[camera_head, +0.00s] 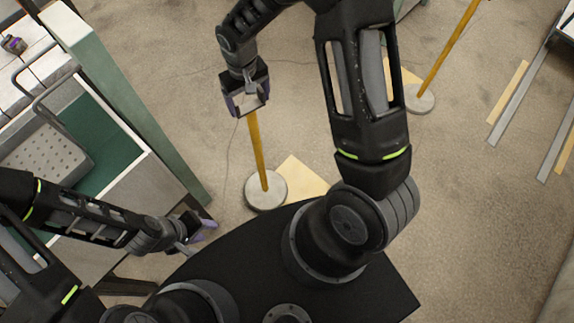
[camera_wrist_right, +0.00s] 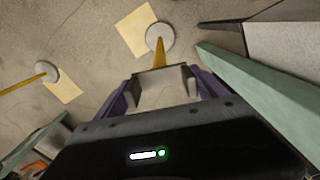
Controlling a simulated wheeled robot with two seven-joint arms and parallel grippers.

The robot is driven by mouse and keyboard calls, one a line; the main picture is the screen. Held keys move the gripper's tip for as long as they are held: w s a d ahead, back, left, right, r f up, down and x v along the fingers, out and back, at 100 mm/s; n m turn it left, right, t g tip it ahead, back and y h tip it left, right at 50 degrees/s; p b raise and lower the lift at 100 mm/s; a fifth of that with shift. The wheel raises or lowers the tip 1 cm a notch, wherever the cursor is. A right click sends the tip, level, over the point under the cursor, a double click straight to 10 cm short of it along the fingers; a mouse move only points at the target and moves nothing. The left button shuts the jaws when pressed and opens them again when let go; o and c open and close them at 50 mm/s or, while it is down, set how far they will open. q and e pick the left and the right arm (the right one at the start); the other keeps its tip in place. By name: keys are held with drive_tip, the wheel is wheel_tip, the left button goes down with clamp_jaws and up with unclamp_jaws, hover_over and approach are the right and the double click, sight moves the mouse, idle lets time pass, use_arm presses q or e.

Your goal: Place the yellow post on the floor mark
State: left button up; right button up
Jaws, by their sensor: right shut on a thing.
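A yellow post (camera_head: 257,150) with a round pale base (camera_head: 265,190) hangs or stands below my right gripper (camera_head: 247,108), which is shut on its upper end. In the right wrist view the post (camera_wrist_right: 159,56) runs down from between the fingers (camera_wrist_right: 162,84). The pale yellow square floor mark (camera_head: 303,177) lies beside the base, which overlaps one side of it. The mark (camera_wrist_right: 135,28) also shows in the right wrist view. I cannot tell whether the base touches the floor. My left gripper (camera_head: 196,230) is empty near the bench; its opening is unclear.
A second yellow post (camera_head: 450,48) stands on a round base near another pale square (camera_head: 400,73). Long strips (camera_head: 510,95) lie on the right.

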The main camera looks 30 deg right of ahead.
drive_tip(key=shift+w+r, duration=0.1)
drive_tip(key=shift+r, duration=0.1)
idle(0.3)
drive_tip(key=shift+d+r+m, duration=0.35)
drive_tip(key=shift+d+m, duration=0.15)
drive_tip(key=shift+m, duration=0.1)
drive_tip(key=s+d+r+m+b, duration=0.1)
drive_tip(key=s+d+r+m, duration=0.5)
drive_tip(key=d+m, duration=0.5)
drive_tip(key=shift+s+d+r+m+b, duration=0.2)
drive_tip(key=shift+r+m+b, duration=0.1)
drive_tip(key=shift+r+m, duration=0.75)
drive_tip(key=shift+f, duration=0.2)
wheel_tip(320, 180, down, 6)
drive_tip(key=shift+p, duration=0.35)
drive_tip(key=shift+f, duration=0.15)
